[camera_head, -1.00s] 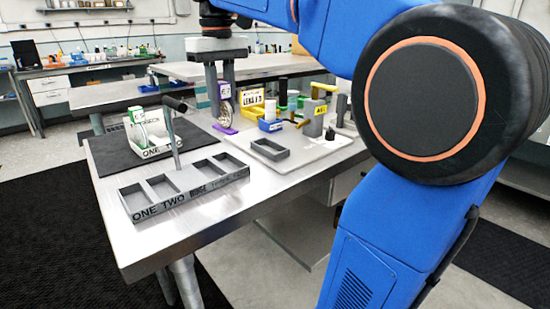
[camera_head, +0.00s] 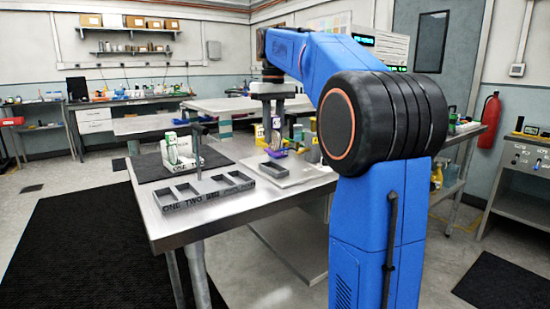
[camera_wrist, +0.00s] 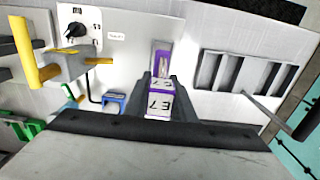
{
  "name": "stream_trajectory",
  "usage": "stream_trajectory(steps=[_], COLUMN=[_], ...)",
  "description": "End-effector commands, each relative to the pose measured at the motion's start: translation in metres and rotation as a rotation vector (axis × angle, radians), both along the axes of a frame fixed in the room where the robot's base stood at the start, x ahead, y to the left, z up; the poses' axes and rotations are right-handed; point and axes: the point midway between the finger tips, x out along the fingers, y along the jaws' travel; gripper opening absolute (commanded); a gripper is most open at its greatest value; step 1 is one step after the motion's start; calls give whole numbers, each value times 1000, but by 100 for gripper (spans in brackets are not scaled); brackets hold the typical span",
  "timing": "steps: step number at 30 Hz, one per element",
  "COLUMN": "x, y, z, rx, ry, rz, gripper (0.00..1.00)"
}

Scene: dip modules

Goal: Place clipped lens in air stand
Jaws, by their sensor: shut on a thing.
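My gripper (camera_head: 272,118) is shut on the clipped lens (camera_head: 276,124), upright above the worktop. In the wrist view the lens clip (camera_wrist: 159,104) shows purple and white with black lettering, between the dark fingers. A purple piece (camera_head: 277,153) shows just below it in the head view; I cannot tell whether they touch. No stand has a readable "air" label. A grey rack (camera_head: 163,209) with several slots and an upright rod stands at the table's front; its front reads ONE, TWO and more. It also shows in the wrist view (camera_wrist: 199,70).
A white holder (camera_head: 171,165) with a green and white piece stands on a black mat (camera_head: 145,168) at left. In the wrist view a grey block with yellow handles (camera_wrist: 65,66) and a blue box (camera_wrist: 112,103) are left.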

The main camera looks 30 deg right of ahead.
Motion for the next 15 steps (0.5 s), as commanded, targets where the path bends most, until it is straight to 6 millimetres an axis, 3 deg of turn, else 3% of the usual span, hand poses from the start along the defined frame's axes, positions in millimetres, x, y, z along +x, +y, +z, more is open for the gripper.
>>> stream_trajectory(steps=[15], x=[-1], y=[0], z=[-56], rx=[0], ry=[1], rz=[0], gripper=[0])
